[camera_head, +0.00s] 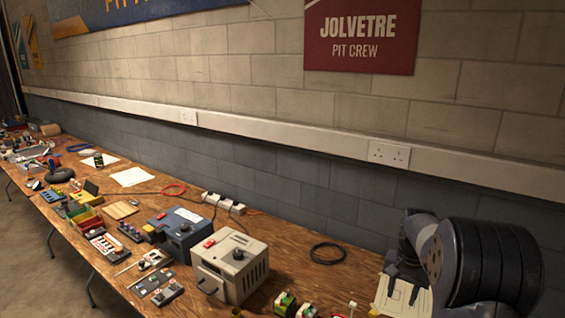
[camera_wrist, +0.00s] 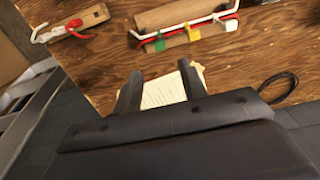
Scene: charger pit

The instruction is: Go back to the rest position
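My gripper (camera_wrist: 160,88) shows in the wrist view as two dark fingers spread apart with nothing between them. Below them lies a pale printed sheet or pad (camera_wrist: 165,92) on the wooden bench. In the head view my gripper (camera_head: 403,292) is at the lower right, above a cream-coloured flat item (camera_head: 395,300), with its dark fingers apart. My arm's thick dark joint fills the lower right corner and hides part of the bench.
The wooden bench (camera_head: 305,270) runs along the wall. A beige box (camera_head: 232,262) and a blue box (camera_head: 180,232) stand on it, with a black cable coil (camera_head: 328,253) nearby. In the wrist view, wooden blocks carry red and white cables (camera_wrist: 190,38).

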